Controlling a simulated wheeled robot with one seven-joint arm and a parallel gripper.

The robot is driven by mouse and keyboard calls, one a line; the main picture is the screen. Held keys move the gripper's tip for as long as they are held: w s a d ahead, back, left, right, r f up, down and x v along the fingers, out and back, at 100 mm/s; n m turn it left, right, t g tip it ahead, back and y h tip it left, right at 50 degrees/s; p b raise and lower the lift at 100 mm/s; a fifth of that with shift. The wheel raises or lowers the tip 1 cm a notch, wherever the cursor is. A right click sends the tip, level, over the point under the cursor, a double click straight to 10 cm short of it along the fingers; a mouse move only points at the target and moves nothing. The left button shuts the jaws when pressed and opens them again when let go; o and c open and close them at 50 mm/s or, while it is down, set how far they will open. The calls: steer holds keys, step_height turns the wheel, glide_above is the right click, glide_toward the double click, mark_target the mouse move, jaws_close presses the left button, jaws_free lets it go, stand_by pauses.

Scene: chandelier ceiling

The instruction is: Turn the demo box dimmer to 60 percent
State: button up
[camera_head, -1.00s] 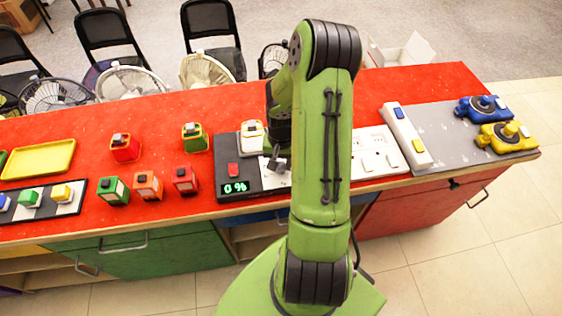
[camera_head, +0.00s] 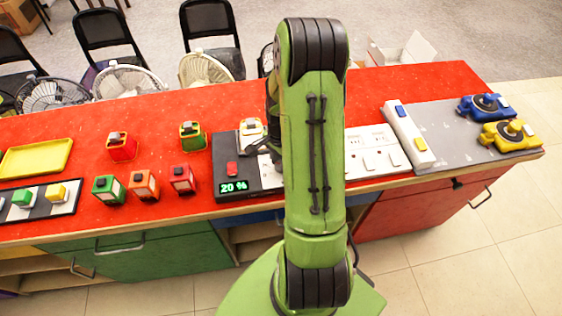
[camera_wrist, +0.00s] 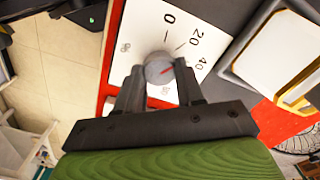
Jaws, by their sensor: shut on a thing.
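The demo box (camera_head: 255,196) is a black box on the red counter, with a lit green display (camera_head: 234,187) reading 20 % and a red button (camera_head: 232,169). In the wrist view its white dial plate (camera_wrist: 160,22) carries 0, 20, 40 and other marks that are hard to read. The round grey dimmer knob (camera_wrist: 158,66) has a red pointer line on its right side. My gripper (camera_wrist: 159,78) is shut on the knob, one finger on each side.
A white socket panel (camera_head: 372,150) and a grey board (camera_head: 440,135) with blue and yellow devices lie to the right. Green, orange and red blocks (camera_head: 143,183) stand left of the box. A cream-topped device (camera_head: 252,130) stands close behind it.

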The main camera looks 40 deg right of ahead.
steer(key=m+b, duration=0.1)
steer(key=m, duration=0.6)
steer(key=shift+b, duration=0.35)
steer(key=m, duration=0.4)
steer(key=shift+b, duration=0.3)
steer(key=shift+m+b, duration=0.3)
steer(key=shift+m, duration=1.6)
steer(key=o, duration=1)
steer(key=shift+o, duration=0.2)
step_height(320, 180, up, 16)
steer(key=p, duration=0.3)
